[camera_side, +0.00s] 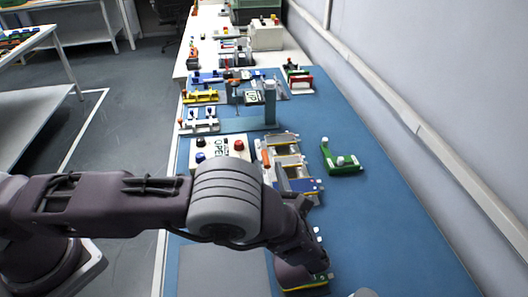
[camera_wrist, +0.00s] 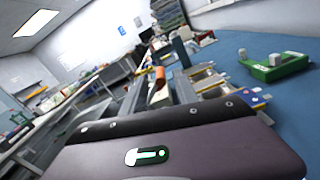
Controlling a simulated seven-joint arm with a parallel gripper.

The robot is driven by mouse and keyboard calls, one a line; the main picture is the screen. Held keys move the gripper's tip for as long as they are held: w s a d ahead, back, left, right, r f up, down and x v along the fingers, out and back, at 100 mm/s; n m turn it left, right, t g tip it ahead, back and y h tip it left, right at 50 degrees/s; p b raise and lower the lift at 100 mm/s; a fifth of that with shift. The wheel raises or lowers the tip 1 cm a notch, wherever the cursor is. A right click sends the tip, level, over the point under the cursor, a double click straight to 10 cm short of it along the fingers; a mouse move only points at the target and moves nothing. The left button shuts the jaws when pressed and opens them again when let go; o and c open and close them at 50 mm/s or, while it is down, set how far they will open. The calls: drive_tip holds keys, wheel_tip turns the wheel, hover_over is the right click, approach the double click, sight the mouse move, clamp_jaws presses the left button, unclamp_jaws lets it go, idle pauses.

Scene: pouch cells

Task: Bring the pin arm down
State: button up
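My gripper (camera_side: 307,275) is low at the near end of the bench, well apart from the stand. The wrist view shows mostly my own purple hand housing along the bottom.
A green block fixture (camera_side: 342,164) is to the right. Blue bench surface is clear at the near right.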

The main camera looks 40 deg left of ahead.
sight(265, 158)
drive_tip(key=x, duration=0.7)
drive_tip(key=shift+f, duration=0.2)
clamp_jaws()
drive_tip(key=shift+d, duration=0.2)
idle(0.8)
